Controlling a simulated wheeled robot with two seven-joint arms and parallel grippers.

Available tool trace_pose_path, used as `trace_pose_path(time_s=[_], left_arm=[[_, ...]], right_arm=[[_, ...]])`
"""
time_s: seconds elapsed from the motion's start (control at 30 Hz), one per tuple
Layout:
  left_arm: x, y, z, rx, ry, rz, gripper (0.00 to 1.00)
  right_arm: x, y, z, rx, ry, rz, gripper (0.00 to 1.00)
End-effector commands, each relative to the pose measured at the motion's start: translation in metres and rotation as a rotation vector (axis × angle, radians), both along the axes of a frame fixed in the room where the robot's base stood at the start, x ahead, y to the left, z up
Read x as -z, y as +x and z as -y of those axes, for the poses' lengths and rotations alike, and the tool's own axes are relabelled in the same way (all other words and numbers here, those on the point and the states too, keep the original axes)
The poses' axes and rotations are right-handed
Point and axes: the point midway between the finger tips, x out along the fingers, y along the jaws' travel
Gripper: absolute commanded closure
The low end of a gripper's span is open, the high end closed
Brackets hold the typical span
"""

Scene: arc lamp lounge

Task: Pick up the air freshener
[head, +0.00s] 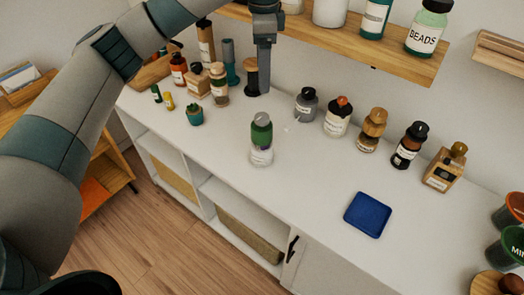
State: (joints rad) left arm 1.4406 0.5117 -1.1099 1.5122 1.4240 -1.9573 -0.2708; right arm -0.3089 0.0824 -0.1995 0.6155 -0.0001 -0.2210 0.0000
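A green and white bottle with a grey cap (261,140) stands upright near the front edge of the white cabinet top (310,165); it looks like the air freshener, though its label is too small to read. My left gripper (264,90) points down behind it, towards the back of the top, apart from it. The fingers are seen edge-on, so their opening does not show. A dark spool-like item (251,78) stands just left of the fingers and is partly overlapped by them. My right gripper is not in view.
Several bottles stand along the back, including a grey one (306,104) and an amber one (372,130). A small potted plant (195,115) is at left, a blue tray (367,214) at right. A wooden shelf (350,40) overhangs the back.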

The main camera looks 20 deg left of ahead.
Motion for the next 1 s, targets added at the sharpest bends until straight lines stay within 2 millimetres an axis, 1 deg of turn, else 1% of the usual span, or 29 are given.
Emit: trace_pose_path(time_s=[0.1, 0.23, 0.5, 0.63, 0.7, 0.8, 1.0], left_arm=[[0.013, -0.001, 0.000, 0.000, 0.001, -0.003, 0.28], [0.033, -0.001, -0.001, 0.001, 0.002, -0.004, 0.28], [0.082, -0.001, -0.001, 0.001, 0.002, -0.004, 0.28], [0.101, -0.001, 0.000, 0.001, 0.001, -0.001, 0.28], [0.108, -0.001, 0.000, 0.001, 0.001, -0.003, 0.28], [0.113, -0.001, 0.000, 0.001, 0.000, -0.001, 0.28], [0.115, -0.001, 0.000, 0.000, -0.001, 0.000, 0.28]], right_arm=[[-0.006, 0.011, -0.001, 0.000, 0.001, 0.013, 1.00], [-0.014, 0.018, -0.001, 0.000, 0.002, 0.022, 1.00], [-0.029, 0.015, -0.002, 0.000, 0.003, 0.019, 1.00], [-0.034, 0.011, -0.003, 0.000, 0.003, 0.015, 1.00], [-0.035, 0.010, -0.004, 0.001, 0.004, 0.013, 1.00], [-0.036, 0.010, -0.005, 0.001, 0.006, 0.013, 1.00], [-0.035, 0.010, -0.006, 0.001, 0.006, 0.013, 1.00]])
